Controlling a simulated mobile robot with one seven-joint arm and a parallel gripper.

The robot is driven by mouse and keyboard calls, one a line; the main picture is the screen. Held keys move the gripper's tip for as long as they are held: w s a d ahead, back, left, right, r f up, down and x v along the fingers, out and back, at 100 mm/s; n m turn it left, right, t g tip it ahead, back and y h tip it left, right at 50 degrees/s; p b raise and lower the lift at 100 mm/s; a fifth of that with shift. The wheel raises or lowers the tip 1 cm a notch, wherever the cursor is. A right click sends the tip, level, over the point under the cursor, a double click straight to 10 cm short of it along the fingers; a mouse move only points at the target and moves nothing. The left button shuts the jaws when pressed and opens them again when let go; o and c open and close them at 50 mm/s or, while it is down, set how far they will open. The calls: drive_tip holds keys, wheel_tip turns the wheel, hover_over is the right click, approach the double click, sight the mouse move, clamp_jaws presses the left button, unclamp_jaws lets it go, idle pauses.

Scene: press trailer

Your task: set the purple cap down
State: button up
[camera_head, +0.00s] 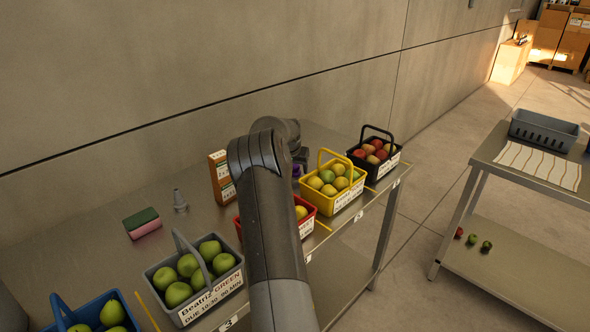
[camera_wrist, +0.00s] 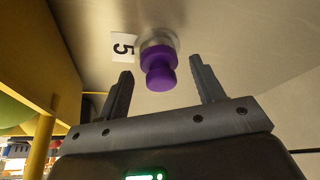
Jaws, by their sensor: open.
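The purple cap (camera_wrist: 158,68) shows in the wrist view against the grey metal tabletop, beside a white label marked 5. A pale, blurred round patch lies at its far end; I cannot tell whether it is a base or a reflection. My gripper (camera_wrist: 161,72) is open, one finger on each side of the cap, with a visible gap on both sides. In the head view, a small patch of purple (camera_head: 297,171) shows beside my arm, left of the yellow basket. My arm hides most of the gripper there.
The yellow basket (camera_head: 331,199) of fruit stands close by; a black basket (camera_head: 385,170), red basket (camera_head: 305,219) and grey basket (camera_head: 206,305) line the table's front. An orange box (camera_head: 221,177), grey cone (camera_head: 179,203) and sponge (camera_head: 142,222) stand further back.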

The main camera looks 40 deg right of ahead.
drive_tip(key=v, duration=1.2)
drive_tip(key=s+a+r+n+t+y, duration=0.1)
drive_tip(key=s+a+r+n, duration=0.2)
drive_tip(key=a, duration=0.7)
drive_tip(key=s+a+r+t+y, duration=0.1)
drive_tip(key=s+a+r, duration=0.1)
drive_tip(key=a+r, duration=0.5)
drive_tip(key=s+a+r+n+y, duration=0.1)
drive_tip(key=s+a+r+n, duration=0.15)
drive_tip(key=a, duration=0.95)
drive_tip(key=s+a+f+n, duration=0.2)
drive_tip(key=s+a+n, duration=0.1)
drive_tip(key=s+a, duration=0.8)
drive_tip(key=s+a+f+n+t+y, duration=0.1)
drive_tip(key=s+a+f+n, duration=0.2)
drive_tip(key=s+a, duration=0.8)
drive_tip(key=shift+s, duration=0.55)
drive_tip(key=shift+n, duration=0.25)
